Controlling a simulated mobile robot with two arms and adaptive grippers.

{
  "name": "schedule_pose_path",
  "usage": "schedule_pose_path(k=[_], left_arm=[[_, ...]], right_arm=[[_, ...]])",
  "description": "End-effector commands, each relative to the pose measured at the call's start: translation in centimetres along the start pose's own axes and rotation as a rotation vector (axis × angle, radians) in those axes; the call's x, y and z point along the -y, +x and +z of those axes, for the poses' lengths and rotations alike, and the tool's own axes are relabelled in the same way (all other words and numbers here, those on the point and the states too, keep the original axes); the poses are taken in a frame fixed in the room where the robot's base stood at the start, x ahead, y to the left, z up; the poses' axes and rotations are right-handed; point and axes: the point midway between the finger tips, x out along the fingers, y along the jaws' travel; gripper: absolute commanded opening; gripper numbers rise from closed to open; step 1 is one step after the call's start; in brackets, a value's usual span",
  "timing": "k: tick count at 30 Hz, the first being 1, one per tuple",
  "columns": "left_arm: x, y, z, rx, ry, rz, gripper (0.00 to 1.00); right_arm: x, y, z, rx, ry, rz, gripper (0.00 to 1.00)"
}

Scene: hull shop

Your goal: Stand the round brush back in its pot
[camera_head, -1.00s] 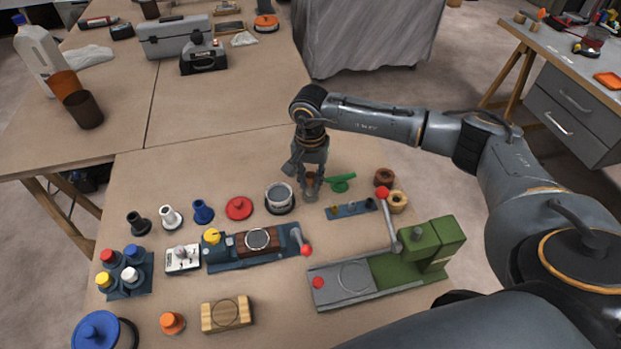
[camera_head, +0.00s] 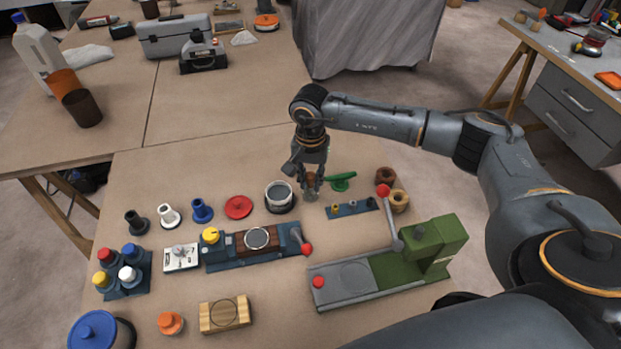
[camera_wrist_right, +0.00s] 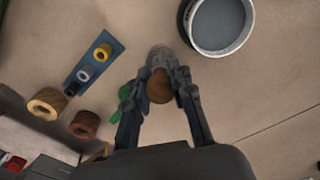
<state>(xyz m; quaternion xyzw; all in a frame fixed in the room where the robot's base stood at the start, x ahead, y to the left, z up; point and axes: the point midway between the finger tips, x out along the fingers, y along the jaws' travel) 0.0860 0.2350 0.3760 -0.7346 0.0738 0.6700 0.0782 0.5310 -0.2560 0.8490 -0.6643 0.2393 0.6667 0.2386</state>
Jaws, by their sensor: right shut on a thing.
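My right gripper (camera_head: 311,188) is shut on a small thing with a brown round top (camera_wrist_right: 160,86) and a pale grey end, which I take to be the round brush. The fingers hide much of it in the head view. It is low over the table; I cannot tell whether its end touches the top. A round pale pot (camera_head: 279,195) with a dark base and grey inside stands just left of the gripper. It also shows in the wrist view (camera_wrist_right: 221,24), apart from the held thing. My left gripper is not in view.
A green object (camera_head: 342,181) lies close right of the gripper. A blue strip with small rings (camera_head: 351,209) and two larger rings (camera_head: 386,177) are near it. A green-and-grey press (camera_head: 385,265) stands in front. A red disc (camera_head: 238,207) lies left of the pot.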

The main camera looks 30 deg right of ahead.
Motion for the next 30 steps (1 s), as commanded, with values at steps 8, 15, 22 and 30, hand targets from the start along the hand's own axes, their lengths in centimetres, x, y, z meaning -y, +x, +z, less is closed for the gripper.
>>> schedule_pose_path(k=[8, 15, 22, 30], left_arm=[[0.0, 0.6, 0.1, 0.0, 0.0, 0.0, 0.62], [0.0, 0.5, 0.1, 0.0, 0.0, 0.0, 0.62], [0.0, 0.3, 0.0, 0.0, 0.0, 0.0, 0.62], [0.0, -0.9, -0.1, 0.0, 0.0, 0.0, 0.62]], right_arm=[[0.0, 0.7, 0.0, 0.0, 0.0, 0.0, 0.0], [0.0, 0.6, 0.0, 0.0, 0.0, 0.0, 0.33], [0.0, 0.2, 0.0, 0.0, 0.0, 0.0, 0.33], [0.0, -1.9, 0.0, 0.0, 0.0, -0.001, 0.33]])
